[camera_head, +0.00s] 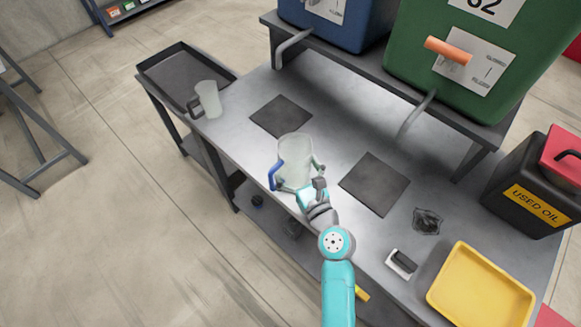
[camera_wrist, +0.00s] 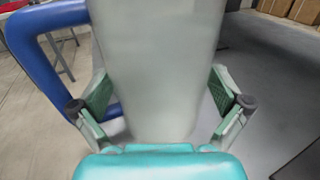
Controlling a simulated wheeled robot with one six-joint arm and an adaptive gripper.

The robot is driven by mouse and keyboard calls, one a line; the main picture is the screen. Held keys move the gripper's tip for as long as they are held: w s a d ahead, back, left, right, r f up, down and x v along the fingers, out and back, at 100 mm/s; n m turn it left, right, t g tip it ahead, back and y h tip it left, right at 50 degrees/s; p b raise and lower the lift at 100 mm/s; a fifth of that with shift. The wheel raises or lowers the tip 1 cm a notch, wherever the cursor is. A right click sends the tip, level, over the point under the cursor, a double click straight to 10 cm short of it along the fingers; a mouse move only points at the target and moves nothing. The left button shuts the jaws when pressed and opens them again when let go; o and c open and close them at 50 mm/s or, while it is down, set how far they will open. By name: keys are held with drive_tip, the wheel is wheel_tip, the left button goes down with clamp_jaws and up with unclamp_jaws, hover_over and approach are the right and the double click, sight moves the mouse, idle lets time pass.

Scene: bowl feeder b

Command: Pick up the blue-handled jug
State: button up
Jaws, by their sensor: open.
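The blue-handled jug (camera_head: 296,156) is a translucent whitish vessel standing upright on the grey workbench. Its blue handle (camera_head: 276,174) points to the left, and in the wrist view the handle (camera_wrist: 38,62) also shows on the left. My gripper (camera_head: 300,180) is at the near side of the jug. In the wrist view my gripper (camera_wrist: 163,103) is open, with one finger on each side of the jug body (camera_wrist: 155,60). The left finger is near the handle's inner gap. Gaps seem to show between the pads and the jug; contact is hard to tell.
A second jug with a dark handle (camera_head: 208,99) stands at the bench's left end, beside a dark tray (camera_head: 160,70). Two dark mats (camera_head: 375,184) lie on the workbench (camera_head: 330,130). A yellow tray (camera_head: 480,292), small items and a used oil can (camera_head: 530,190) are at right. Blue and green tanks (camera_head: 475,60) stand behind.

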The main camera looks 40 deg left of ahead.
drive_tip(key=c, duration=1.1)
